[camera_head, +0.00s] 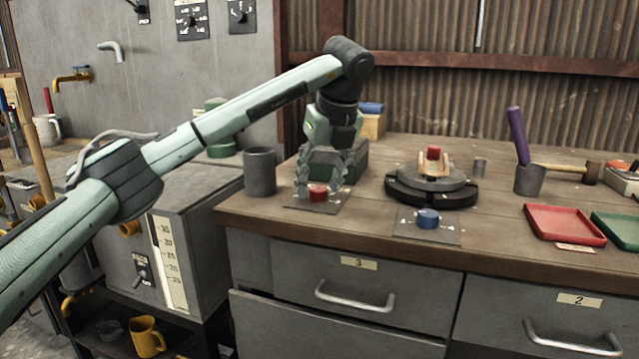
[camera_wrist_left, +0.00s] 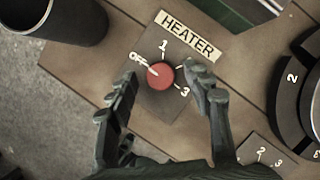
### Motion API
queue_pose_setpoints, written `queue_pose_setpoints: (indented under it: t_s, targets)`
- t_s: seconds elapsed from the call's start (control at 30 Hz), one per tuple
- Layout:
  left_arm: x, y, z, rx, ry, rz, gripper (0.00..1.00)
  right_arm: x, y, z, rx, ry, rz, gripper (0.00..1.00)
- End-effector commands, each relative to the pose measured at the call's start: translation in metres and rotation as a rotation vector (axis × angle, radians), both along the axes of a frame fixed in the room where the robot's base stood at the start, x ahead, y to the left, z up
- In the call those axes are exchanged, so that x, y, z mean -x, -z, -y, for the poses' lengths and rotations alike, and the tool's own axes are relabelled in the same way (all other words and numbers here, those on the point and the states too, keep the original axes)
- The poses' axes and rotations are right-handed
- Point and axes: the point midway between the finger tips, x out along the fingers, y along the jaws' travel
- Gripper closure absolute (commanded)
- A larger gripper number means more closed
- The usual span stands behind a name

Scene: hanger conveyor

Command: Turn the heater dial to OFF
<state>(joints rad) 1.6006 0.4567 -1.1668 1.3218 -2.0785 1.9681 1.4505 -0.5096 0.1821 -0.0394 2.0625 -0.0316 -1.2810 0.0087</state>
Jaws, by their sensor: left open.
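The heater dial has a red round knob (camera_wrist_left: 161,75) on a dark square plate labelled HEATER, with marks OFF, 1 and 3 visible. A white line shows at the knob's OFF side; I cannot tell surely whether it is the pointer or a plate mark. The red knob (camera_head: 318,192) also shows in the head view near the bench's left front. My left gripper (camera_head: 321,182) points down over it. In the wrist view, the left gripper (camera_wrist_left: 160,80) is open, with one finger on each side of the knob and gaps between. The right gripper is not in view.
A grey cup (camera_head: 260,172) stands left of the dial. A dark green box (camera_head: 350,160) is close behind it. A blue dial (camera_head: 428,218) and a round turntable (camera_head: 430,190) are to the right. Red (camera_head: 565,222) and green trays lie further right.

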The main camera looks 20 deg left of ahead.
Motion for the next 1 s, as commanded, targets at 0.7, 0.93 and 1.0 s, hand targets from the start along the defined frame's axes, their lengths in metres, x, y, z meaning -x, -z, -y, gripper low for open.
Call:
queue_pose_setpoints:
  t_s: [0.7,0.93,1.0]
  targets:
    - [0.031,-0.106,0.031,0.001,0.0,0.001,0.5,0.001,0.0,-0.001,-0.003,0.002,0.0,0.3]
    - [0.032,-0.107,0.031,0.0,0.0,0.0,0.5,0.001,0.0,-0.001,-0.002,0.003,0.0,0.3]
    - [0.032,-0.107,0.031,0.0,0.0,0.0,0.5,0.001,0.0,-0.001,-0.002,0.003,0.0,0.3]
